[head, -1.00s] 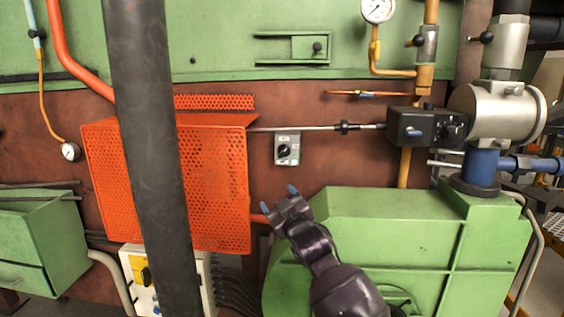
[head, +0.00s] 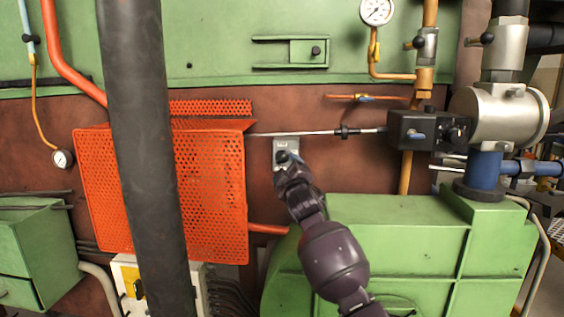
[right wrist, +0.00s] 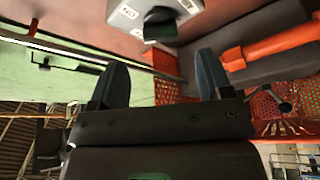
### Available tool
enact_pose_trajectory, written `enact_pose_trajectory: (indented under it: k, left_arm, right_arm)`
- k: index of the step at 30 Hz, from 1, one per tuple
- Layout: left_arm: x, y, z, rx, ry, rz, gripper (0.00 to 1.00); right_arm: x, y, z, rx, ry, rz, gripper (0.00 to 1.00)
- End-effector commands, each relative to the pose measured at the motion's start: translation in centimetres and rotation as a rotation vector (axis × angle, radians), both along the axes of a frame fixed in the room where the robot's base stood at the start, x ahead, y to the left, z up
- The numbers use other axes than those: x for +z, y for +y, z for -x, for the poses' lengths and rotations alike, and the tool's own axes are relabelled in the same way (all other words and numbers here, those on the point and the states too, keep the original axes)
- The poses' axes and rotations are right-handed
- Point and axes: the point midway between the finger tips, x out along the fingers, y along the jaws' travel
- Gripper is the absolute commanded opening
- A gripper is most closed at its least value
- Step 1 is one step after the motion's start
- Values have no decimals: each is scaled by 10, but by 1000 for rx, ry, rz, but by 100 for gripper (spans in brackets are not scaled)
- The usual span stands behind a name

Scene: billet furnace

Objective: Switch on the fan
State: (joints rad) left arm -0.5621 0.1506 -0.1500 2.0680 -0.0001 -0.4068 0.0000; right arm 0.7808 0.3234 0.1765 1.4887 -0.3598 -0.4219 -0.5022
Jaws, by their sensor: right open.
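A small grey switch box (head: 286,141) is mounted on the brown-red wall, right of the orange perforated guard. My right gripper (head: 290,160) is in front of its lower part and hides its knob in the head view. In the right wrist view, the grey box (right wrist: 150,12) with its black knob (right wrist: 160,25) shows at the top centre. The fingers of my right gripper (right wrist: 160,75) are spread, with nothing between them, and the knob is beyond their tips. The fan itself cannot be made out for certain. My left gripper is not in view.
The orange guard (head: 215,190) stands left of the box. A thin rod (head: 310,132) runs just above the box to a black actuator (head: 415,130). A green housing (head: 400,240) lies below and right. A dark vertical pipe (head: 150,150) crosses the left foreground.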

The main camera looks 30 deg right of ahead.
Motion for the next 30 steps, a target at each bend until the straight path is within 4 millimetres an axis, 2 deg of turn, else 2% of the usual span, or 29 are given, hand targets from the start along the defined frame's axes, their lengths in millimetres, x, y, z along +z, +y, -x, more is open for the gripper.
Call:
enact_pose_trajectory:
  k: [6,12,18,26,27,30]
  left_arm:
    - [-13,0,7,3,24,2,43]
    - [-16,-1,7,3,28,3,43]
    - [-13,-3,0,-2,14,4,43]
    - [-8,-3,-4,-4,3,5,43]
    - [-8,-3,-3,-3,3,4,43]
    - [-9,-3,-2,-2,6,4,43]
  right_arm:
    - [4,-6,-29,0,2,0,72]
    - [8,-10,-49,1,1,-1,72]
    - [12,-13,-58,1,1,-1,72]
    - [13,-13,-58,1,0,-2,72]
    - [13,-13,-58,1,0,-2,71]
    - [13,-13,-58,1,0,-2,56]
